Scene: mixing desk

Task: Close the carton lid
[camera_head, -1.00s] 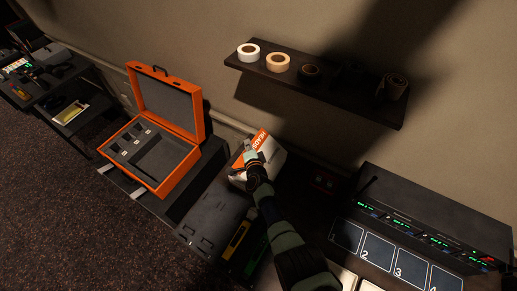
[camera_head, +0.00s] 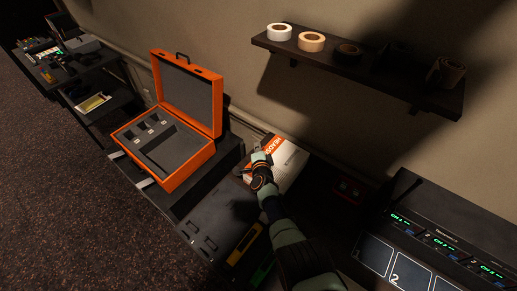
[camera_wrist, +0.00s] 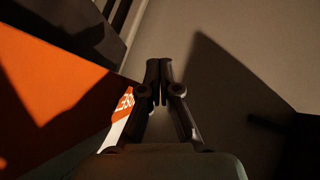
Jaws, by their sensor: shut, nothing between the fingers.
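The carton (camera_head: 293,160) is white with an orange printed band and stands on the dark desk below the shelf. My gripper (camera_head: 258,155) is over its left side and hides part of it. The carton's top looks flat, but I cannot tell how its lid sits or whether my gripper touches it. In the wrist view my gripper (camera_wrist: 159,68) is shut, with its fingertips together and nothing between them. A white and orange printed piece of the carton (camera_wrist: 122,104) shows just left of the fingers.
An open orange case (camera_head: 168,160) stands to the left. A shelf (camera_head: 345,65) with several tape rolls is on the wall above. A console with lit displays (camera_head: 440,235) is at the right. Yellow and green items (camera_head: 246,243) lie at the front.

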